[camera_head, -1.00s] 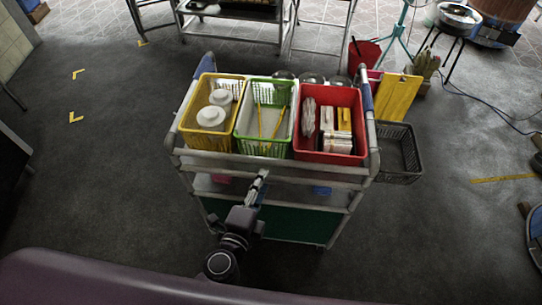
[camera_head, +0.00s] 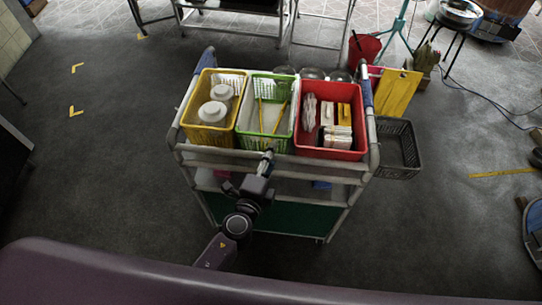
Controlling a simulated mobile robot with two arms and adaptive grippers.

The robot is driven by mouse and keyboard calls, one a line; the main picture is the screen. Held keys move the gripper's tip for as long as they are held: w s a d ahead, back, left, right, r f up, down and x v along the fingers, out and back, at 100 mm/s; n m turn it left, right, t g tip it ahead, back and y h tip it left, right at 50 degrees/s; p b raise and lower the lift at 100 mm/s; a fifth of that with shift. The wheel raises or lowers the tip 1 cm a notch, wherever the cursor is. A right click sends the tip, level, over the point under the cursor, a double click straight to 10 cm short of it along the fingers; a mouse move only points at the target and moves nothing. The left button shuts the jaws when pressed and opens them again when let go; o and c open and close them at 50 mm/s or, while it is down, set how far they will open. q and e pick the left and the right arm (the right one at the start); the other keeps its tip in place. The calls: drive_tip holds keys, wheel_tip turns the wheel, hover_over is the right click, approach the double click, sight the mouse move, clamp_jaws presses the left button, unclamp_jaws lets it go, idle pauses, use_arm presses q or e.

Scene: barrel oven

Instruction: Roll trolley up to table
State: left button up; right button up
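The trolley (camera_head: 345,170) stands upright in the middle of the view, a grey metal frame with blue sleeves on its side posts. Its top shelf carries a yellow basket (camera_head: 188,118), a green basket (camera_head: 250,142) and a red basket (camera_head: 330,152). My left gripper (camera_head: 266,157) is at the near top rail, in front of the green basket. Its fingers are too small and overlapped to tell if they are open or hold the rail. A metal-framed table (camera_head: 230,32) is partly visible at the top edge. My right gripper is not in view.
A dark wire basket (camera_head: 400,150) and a yellow board (camera_head: 398,92) are at the trolley's right side. A red bucket (camera_head: 364,48), a green stand (camera_head: 398,28) and floor cables lie beyond. Grey floor is clear on the left.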

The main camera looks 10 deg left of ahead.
use_arm(q)
clamp_jaws()
drive_tip(key=shift+w, duration=0.15)
